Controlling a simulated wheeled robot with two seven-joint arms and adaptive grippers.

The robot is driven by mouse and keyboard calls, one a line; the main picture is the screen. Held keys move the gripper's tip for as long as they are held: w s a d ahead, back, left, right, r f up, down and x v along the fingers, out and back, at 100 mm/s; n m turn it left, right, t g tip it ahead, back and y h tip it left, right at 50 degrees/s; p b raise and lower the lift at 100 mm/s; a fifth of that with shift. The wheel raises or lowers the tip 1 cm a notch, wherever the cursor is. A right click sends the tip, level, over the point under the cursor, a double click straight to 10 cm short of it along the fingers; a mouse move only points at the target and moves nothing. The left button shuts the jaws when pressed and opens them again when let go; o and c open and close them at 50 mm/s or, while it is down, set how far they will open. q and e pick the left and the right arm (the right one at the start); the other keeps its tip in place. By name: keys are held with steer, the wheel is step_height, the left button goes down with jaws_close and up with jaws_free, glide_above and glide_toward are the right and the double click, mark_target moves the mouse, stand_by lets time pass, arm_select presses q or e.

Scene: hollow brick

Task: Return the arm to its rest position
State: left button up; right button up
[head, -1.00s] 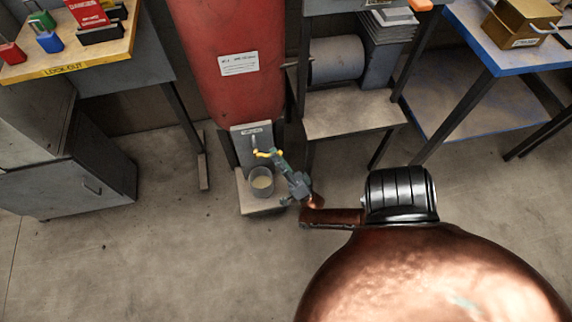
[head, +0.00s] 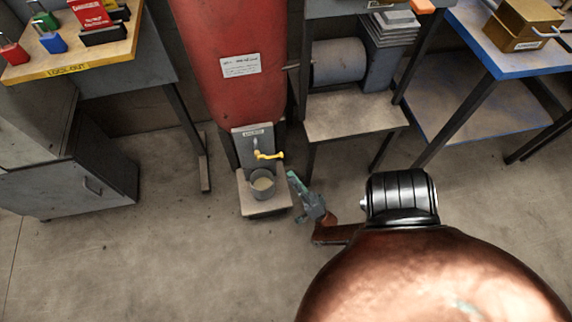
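My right arm comes in from the lower right, its large copper-coloured link filling that corner. My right gripper (head: 297,180) is just right of the small stand under the red tank, apart from it. Its fingers are too small and edge-on to tell whether they are open or shut; I see nothing held. A yellow valve handle (head: 268,155) points right on the red tank's (head: 232,70) lower fitting. A grey cup (head: 262,186) with pale contents stands on the stand's base (head: 266,207) below the valve. My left gripper is not in view.
A lockout bench (head: 70,72) with coloured padlocks stands at upper left above a grey cabinet (head: 75,180). A metal shelf stand (head: 350,117) and a blue-edged table (head: 535,62) are at the right. The floor (head: 170,260) at lower left is clear.

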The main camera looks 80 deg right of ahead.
stand_by(0.3)
